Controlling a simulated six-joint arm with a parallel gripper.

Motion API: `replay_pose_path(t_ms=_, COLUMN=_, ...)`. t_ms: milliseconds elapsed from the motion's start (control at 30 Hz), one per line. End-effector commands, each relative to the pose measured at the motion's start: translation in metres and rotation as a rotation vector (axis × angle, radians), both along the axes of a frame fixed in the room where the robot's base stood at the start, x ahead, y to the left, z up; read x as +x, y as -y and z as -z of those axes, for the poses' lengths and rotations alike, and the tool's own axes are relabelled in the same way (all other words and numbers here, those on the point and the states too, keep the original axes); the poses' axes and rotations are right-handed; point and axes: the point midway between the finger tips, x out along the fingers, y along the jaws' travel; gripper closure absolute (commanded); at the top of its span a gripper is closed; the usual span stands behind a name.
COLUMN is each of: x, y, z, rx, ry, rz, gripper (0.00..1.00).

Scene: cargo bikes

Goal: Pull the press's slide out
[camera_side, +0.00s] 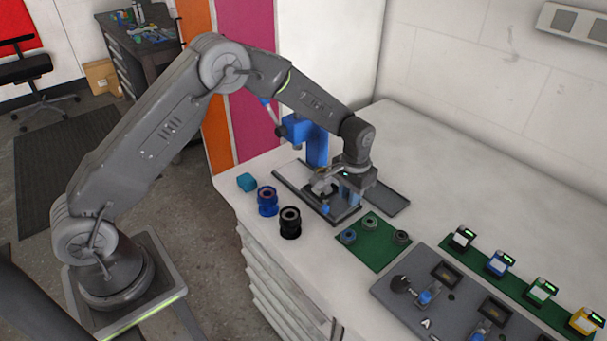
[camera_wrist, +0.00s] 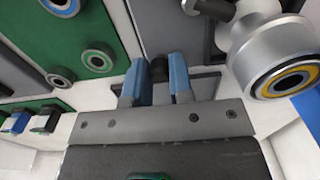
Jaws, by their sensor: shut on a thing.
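The press has a blue column (camera_side: 316,146) standing at the back of the white worktop. Its dark grey slide (camera_side: 345,213) lies low at the press's front, partly hidden by my gripper. My gripper (camera_side: 349,194) points down at the front of the press. In the wrist view my two blue fingers (camera_wrist: 156,82) are closed around a small black knob (camera_wrist: 159,70), which appears to be the slide's handle. A silver cylinder with a yellow-ringed end (camera_wrist: 285,77) is close to the right of my fingers, apart from them.
A green mat (camera_side: 372,256) with several rings lies in front of the press. A blue spool (camera_side: 267,203), a black spool (camera_side: 290,223) and a teal block (camera_side: 246,182) stand to the left. A grey fixture board (camera_side: 400,305) is at the front right. The worktop's back right is clear.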

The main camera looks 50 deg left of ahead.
Motion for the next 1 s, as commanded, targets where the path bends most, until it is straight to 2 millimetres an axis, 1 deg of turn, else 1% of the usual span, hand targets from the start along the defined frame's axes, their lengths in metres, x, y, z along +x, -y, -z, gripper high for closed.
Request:
replay_pose_path(t_ms=100, x=0.001, y=0.002, z=-0.001, rx=-0.002, ry=0.003, rz=0.001, gripper=0.96)
replay_pose_path(t_ms=133, x=0.001, y=0.002, z=-0.001, rx=-0.002, ry=0.003, rz=0.001, gripper=0.76)
replay_pose_path(t_ms=267, x=0.001, y=0.001, z=-0.001, rx=-0.002, ry=0.002, rz=0.001, gripper=0.64)
replay_pose_path(t_ms=300, x=0.001, y=0.001, z=-0.001, rx=-0.002, ry=0.002, rz=0.001, gripper=0.62)
replay_pose_path(t_ms=500, x=0.000, y=0.001, z=-0.001, rx=-0.001, ry=0.001, rz=0.001, gripper=0.62)
replay_pose_path(t_ms=633, x=0.000, y=0.001, z=-0.005, rx=-0.001, ry=0.002, rz=0.001, gripper=0.62)
replay_pose_path(t_ms=1000, x=0.000, y=0.001, z=-0.038, rx=-0.001, ry=0.002, rz=0.001, gripper=0.62)
